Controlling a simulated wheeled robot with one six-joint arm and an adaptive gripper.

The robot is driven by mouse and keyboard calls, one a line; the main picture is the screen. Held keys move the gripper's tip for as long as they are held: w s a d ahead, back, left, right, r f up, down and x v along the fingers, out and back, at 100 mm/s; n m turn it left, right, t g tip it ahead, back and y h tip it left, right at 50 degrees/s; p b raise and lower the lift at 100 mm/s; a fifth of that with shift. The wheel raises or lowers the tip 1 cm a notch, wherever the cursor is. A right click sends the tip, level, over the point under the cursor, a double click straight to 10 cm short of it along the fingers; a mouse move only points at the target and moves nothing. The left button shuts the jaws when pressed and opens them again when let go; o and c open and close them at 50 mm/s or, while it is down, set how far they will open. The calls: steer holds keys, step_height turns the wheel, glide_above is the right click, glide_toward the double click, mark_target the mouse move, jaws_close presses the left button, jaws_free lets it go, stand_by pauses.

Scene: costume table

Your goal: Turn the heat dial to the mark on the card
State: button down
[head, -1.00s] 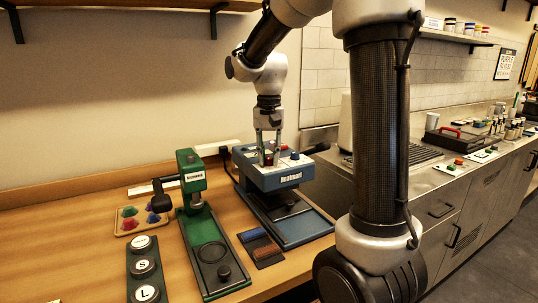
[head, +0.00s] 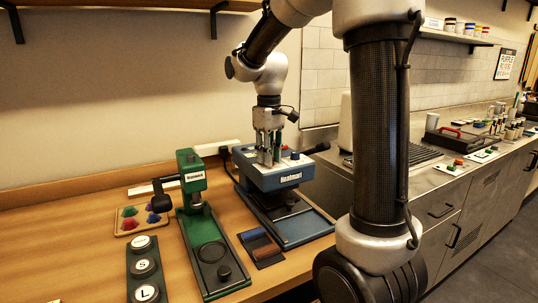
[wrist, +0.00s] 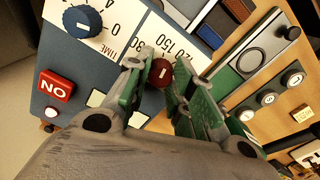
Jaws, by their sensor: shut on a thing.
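The blue heat press (head: 275,180) labelled "Heatmart" stands on the wooden table. In the wrist view, the dark red heat dial (wrist: 162,74) has a white pointer line and sits by a white scale (wrist: 165,45) reading 120, 150 and a partly hidden number. My gripper (head: 268,162) points down onto the top of the press. In the wrist view its green-padded fingers (wrist: 162,80) are shut on the red dial, one on each side. A white card (head: 506,64) hangs on the far wall; its top word looks like "PURPLE" and its lower lines are too small to read.
A green press (head: 207,250) stands left of the blue one, with a dark pad (head: 262,246) holding coloured strips between. Round S and L weights (head: 145,267) stand at front left.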

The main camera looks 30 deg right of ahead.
steer(key=shift+n, duration=1.1)
steer(key=c, duration=1.2)
jaws_free()
step_height(320, 180, up, 12)
